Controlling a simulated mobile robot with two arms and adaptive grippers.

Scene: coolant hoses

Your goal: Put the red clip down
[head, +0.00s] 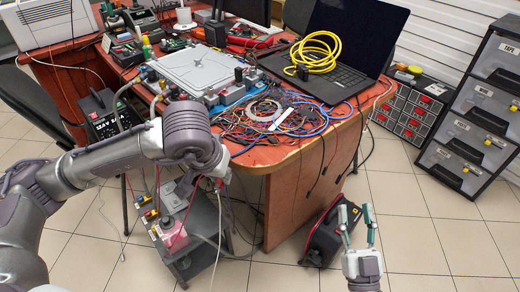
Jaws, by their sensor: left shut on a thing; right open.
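My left arm reaches in from the left, and its gripper (218,180) points down above a small grey cart at the desk's front. The fingers are mostly hidden behind the wrist. A small bit of red, the red clip (220,183), shows at the gripper's end; its shape is too small to make out. A thin red lead hangs down near it. My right gripper (357,222) is open and empty, fingers up, low at the right in front of the desk.
The grey cart (205,262) carries a box with a pinkish clear part and yellow tags. The wooden desk (300,190) holds a tangle of cables, a laptop (345,70) and a yellow coil (316,52). A black bag (325,238) stands on the floor by my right gripper. Tiled floor is free at right.

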